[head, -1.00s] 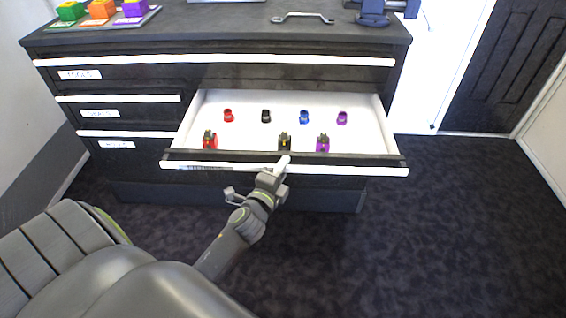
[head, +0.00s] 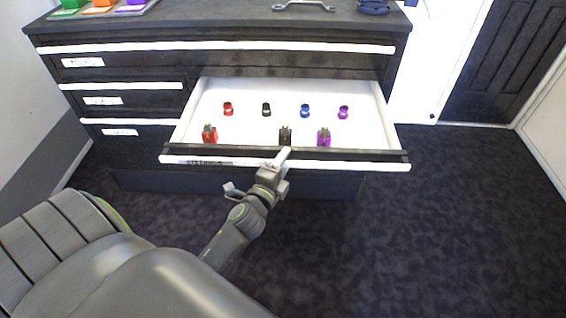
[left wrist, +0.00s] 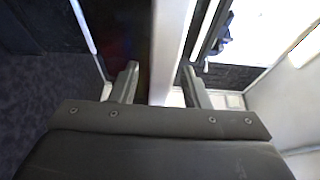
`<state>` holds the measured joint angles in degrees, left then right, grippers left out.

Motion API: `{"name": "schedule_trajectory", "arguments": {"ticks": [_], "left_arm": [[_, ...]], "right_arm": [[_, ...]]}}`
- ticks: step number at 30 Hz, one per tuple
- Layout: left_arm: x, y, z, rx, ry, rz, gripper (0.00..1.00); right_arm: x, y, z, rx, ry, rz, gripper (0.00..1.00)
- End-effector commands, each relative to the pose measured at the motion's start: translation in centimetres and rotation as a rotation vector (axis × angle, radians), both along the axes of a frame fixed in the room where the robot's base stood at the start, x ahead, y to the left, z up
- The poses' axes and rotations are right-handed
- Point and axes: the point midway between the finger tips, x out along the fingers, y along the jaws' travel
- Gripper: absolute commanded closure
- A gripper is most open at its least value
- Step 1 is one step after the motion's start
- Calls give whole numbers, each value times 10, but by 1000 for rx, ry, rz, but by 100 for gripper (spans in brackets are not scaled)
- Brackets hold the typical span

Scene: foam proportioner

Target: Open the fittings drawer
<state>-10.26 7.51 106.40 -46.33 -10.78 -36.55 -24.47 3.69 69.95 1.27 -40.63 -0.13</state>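The fittings drawer (head: 386,132) stands pulled out of the dark cabinet, its white inside showing. Its front carries a long white handle strip (head: 340,166), which also runs between the fingers in the left wrist view (left wrist: 173,40). My left gripper (head: 284,156) is at the middle of the drawer front. My right gripper is not in view.
Several small fittings, such as the red one (head: 210,135) and the purple one (head: 324,138), stand in the drawer. Shut drawers (head: 135,101) lie left. A wrench (head: 303,5) lies on the worktop (head: 220,20). Carpet (head: 450,220) at the right is clear.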

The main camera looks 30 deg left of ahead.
Motion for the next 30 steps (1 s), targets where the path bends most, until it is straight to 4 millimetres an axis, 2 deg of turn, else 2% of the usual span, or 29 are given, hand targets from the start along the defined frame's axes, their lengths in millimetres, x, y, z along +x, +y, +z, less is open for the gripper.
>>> {"name": "schedule_trajectory", "arguments": {"ticks": [7,11,14,22,30], "left_arm": [[0,0,0,-1,-1,-1,58],[-8,-1,-1,-1,1,-1,58],[-22,-4,-1,-3,2,0,58],[-75,-12,-2,-2,3,1,58],[-127,-20,-3,-2,3,2,58]], "right_arm": [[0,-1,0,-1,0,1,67],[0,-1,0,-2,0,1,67],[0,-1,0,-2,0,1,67],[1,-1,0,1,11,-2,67],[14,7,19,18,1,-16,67]]}}
